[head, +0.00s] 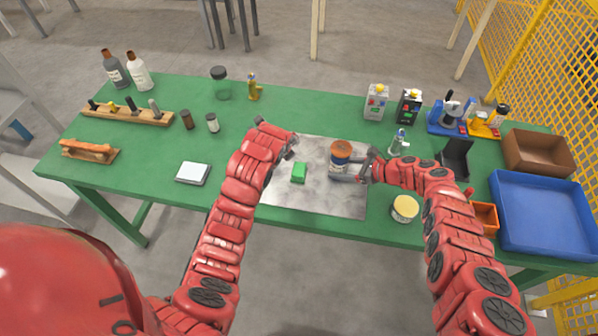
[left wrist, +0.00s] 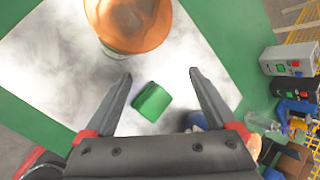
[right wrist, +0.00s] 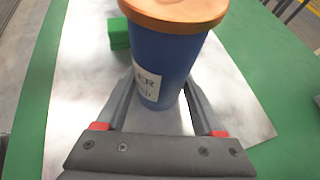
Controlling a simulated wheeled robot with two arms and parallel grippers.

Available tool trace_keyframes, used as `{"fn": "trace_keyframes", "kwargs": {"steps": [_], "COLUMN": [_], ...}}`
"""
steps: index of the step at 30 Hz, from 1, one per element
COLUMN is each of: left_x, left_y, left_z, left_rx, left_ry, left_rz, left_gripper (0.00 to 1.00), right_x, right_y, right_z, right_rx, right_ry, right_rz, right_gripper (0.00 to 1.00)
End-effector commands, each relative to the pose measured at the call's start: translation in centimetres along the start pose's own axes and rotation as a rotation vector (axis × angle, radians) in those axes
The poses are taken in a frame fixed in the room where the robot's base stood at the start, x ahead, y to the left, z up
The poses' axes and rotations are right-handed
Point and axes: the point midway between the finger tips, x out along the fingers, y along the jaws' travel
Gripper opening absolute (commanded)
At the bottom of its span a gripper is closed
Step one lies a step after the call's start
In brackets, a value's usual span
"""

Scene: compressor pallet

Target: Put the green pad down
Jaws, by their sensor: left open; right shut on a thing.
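The green pad (head: 299,172) lies on the grey metal sheet (head: 320,201) at the table's middle. My left gripper (head: 276,137) is open; in the left wrist view the pad (left wrist: 152,101) shows beyond and between its spread fingers, apart from them. My right gripper (head: 366,166) is shut on a blue can (head: 340,158) with a copper-brown lid and a white label. In the right wrist view the fingers are on both sides of the can (right wrist: 163,70), and the pad (right wrist: 119,34) shows behind it, partly hidden. I cannot tell whether the can touches the sheet.
A round orange-brown thing (left wrist: 130,22) is cut off at the top of the left wrist view. A yellow-topped tin (head: 405,208) and an orange bin (head: 485,217) stand right of the sheet. A blue tray (head: 545,238) is at far right. The table left of the sheet has free room.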

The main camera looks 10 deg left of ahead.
Motion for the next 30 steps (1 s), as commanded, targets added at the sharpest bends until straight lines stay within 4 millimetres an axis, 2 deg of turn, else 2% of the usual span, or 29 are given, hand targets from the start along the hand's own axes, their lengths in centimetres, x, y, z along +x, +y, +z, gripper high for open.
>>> {"fn": "trace_keyframes", "kwargs": {"steps": [3,9,15,19,30], "left_x": [-1.9,-5.2,-7.0,-6.5,-1.3], "left_y": [1.2,2.1,2.4,2.3,1.5], "left_z": [-1.7,-5.2,-7.4,-7.8,-7.1], "left_rx": [0.282,0.686,0.895,0.929,0.925], "left_ry": [-0.065,-0.147,-0.186,-0.190,-0.189], "left_rz": [-0.036,-0.084,-0.110,-0.113,-0.111], "left_gripper": [0.91,0.91,0.91,0.91,0.91], "right_x": [0.0,0.0,0.0,0.0,0.0], "right_y": [0.0,0.0,0.0,0.0,0.0], "right_z": [0.0,0.0,0.0,0.0,0.0], "right_rx": [0.000,0.000,0.000,0.000,0.000], "right_ry": [0.000,0.000,0.000,0.000,0.000], "right_rz": [0.000,0.001,0.001,0.001,0.000], "right_gripper": [0.38,0.38,0.38,0.38,0.38]}}
